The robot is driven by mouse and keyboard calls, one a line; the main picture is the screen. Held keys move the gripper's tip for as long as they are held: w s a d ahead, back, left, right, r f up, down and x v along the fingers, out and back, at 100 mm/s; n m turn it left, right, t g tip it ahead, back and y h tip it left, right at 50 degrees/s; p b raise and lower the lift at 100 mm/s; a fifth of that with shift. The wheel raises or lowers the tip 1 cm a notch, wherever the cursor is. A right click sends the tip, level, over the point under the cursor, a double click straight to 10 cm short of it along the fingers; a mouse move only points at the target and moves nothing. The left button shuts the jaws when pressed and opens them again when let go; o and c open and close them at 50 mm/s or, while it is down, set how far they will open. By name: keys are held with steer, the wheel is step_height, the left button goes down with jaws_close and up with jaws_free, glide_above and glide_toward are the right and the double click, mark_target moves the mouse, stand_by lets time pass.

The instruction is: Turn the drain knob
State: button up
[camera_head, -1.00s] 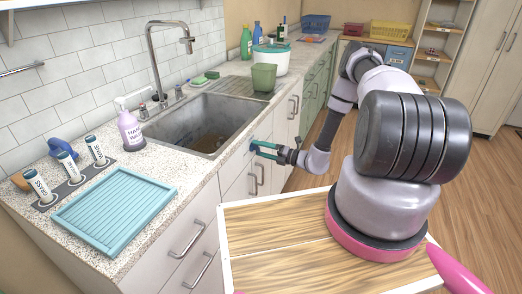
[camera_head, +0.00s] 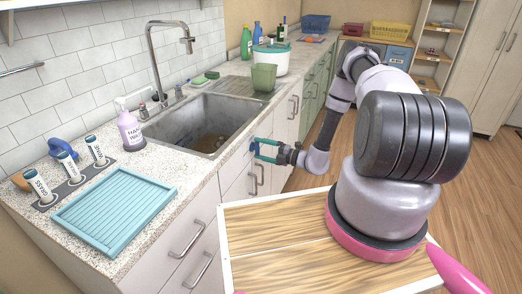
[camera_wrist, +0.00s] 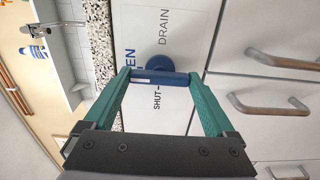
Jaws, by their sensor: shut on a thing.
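The blue drain knob (camera_wrist: 160,77) has a bar handle on a round base, mounted on a white panel (camera_wrist: 140,30) marked DRAIN, SHUT and a partly covered word ending in EN. In the wrist view the bar lies across the picture, one end at each green finger. My gripper (camera_wrist: 161,74) is shut on the bar, with the fingertips at its two ends. In the head view my gripper (camera_head: 258,150) is at the cabinet front below the sink (camera_head: 203,123), and only a little blue of the knob (camera_head: 252,147) shows.
Drawer and door handles (camera_wrist: 268,103) stick out beside the panel. The speckled counter edge (camera_wrist: 103,50) runs close along the other side. Open wooden floor lies to the right of my arm.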

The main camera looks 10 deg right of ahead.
steer(key=shift+d, duration=0.1)
steer(key=o, duration=1)
steer(key=shift+o, duration=0.2)
steer(key=v, duration=1)
steer(key=shift+s+d, duration=0.25)
steer(key=shift+d, duration=0.05)
